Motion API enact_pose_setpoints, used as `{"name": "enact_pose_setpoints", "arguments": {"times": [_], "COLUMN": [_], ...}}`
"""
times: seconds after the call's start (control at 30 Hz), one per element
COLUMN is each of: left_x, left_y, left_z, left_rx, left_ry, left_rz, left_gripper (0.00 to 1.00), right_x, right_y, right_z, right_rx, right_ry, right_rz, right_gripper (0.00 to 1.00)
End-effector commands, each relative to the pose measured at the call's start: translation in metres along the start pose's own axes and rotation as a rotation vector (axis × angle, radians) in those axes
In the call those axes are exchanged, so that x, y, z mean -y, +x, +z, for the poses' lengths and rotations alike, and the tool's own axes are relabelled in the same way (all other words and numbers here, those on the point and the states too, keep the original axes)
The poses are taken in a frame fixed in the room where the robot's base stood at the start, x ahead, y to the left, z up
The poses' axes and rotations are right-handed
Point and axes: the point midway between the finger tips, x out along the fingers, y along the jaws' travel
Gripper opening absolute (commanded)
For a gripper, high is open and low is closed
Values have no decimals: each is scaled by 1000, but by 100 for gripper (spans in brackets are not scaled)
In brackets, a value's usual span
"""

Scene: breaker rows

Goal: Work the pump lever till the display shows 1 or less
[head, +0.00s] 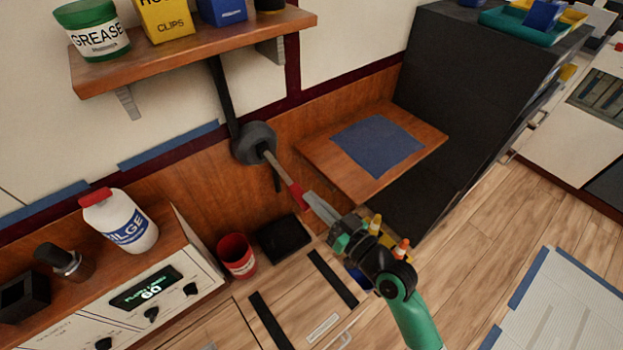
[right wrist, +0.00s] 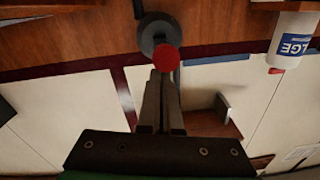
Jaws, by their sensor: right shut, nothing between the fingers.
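The pump lever's grey round mount (head: 256,143) sits on the wood-panelled wall below the shelf, with a dark pipe running up from it. The lever's red grip (head: 297,193) points down and toward me. In the right wrist view the grip's red round end (right wrist: 166,57) shows in front of the mount. My right gripper (head: 308,198) is shut and empty, its fingertips right by the red grip; I cannot tell whether they touch. The fingers also show closed in the right wrist view (right wrist: 162,76). The display (head: 146,286) on the white panel seems to read 60. My left gripper is out of view.
A wall shelf (head: 200,48) with a grease tub and boxes hangs above the lever. A small wooden ledge with a blue mat (head: 378,143) is to the right. A white BILGE bottle (head: 122,222) stands left, a red cup (head: 237,257) below. A dark cabinet (head: 480,90) stands beyond.

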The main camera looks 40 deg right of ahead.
Motion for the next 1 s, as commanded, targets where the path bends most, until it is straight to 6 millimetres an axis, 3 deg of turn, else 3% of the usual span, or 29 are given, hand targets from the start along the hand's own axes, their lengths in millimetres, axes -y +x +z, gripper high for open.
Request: {"name": "enact_pose_setpoints", "arguments": {"times": [0.03, 0.53, 0.67, 0.8, 0.87, 1.0], "left_x": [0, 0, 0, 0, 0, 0], "left_y": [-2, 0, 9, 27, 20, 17], "left_z": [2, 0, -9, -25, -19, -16], "left_rx": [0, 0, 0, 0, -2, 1], "left_ry": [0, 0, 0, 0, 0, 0], "left_rz": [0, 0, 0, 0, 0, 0], "left_gripper": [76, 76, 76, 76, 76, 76], "right_x": [0, 0, 3, 8, 6, 6], "right_y": [0, 0, -1, -2, -17, -53], "right_z": [7, 6, -11, -44, -34, -36], "right_rx": [10, 15, 11, 5, 8, 4], "right_ry": [0, 0, 0, -2, 0, 0], "right_rz": [-1, -2, -4, -12, -10, -10], "right_gripper": [0, 0, 0, 0, 0, 0]}}
